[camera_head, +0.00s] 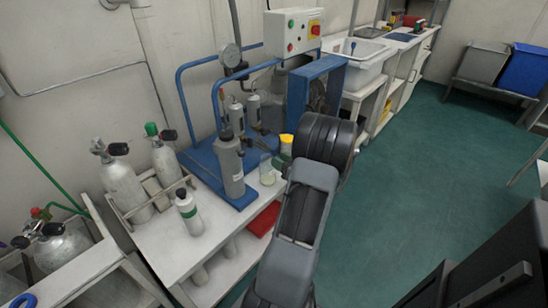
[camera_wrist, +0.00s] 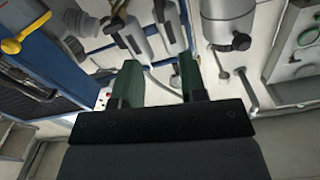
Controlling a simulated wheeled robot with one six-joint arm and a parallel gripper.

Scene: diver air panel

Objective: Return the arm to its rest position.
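My arm rises from the bottom middle of the head view, its large dark joint (camera_head: 325,138) in front of the blue-framed air panel (camera_head: 318,72).
A white bench (camera_head: 165,248) at left holds grey cylinders (camera_head: 165,160), a small bottle (camera_head: 188,212) and a filter housing (camera_head: 230,165). A yellow lever (camera_wrist: 28,34) shows in the wrist view. The green floor (camera_head: 420,165) at right is largely clear.

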